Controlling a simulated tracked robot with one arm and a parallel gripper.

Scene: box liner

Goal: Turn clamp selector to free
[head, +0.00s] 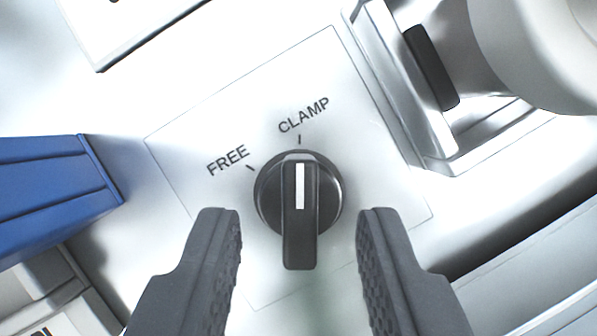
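The clamp selector (299,233) is a round black knob with a raised grip bar and a white pointer line. It sits on a light square label plate (380,165) in the middle of the head view. Its white line points up to the mark under the word CLAMP (303,115). The word FREE (228,160) and its mark lie to the upper left of the knob. My gripper (299,222) is open, with one dark finger on each side of the knob. A gap shows between each finger and the knob.
A blue block-like part (50,190) lies at the left, close to the left finger. A metal bracket with a black insert (432,68) and a pale rounded part (545,45) stand at the upper right. The plate above the knob is clear.

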